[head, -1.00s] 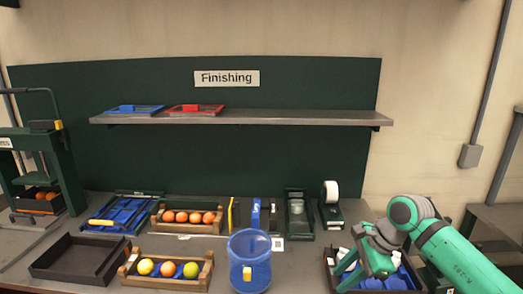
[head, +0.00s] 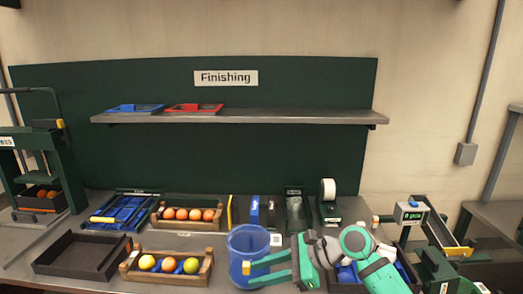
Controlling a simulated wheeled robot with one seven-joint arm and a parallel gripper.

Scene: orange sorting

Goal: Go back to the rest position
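My gripper (head: 254,274) is in front of the blue bucket (head: 248,241), at the front of the bench. Its two green fingers point left with a gap between them, and I see nothing held. The fingers overlap the bucket's lower right part in the picture; I cannot tell whether they touch it. My wrist and forearm reach back to the lower right, in front of a dark crate (head: 411,266) with blue items that is partly hidden.
A wooden crate (head: 136,272) with yellow and orange fruit stands left of the bucket. Another wooden crate (head: 158,221) of oranges is behind it. An empty black tray (head: 60,271) lies at left. A scale (head: 411,213) stands at right. A tape dispenser (head: 329,210) stands at the back.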

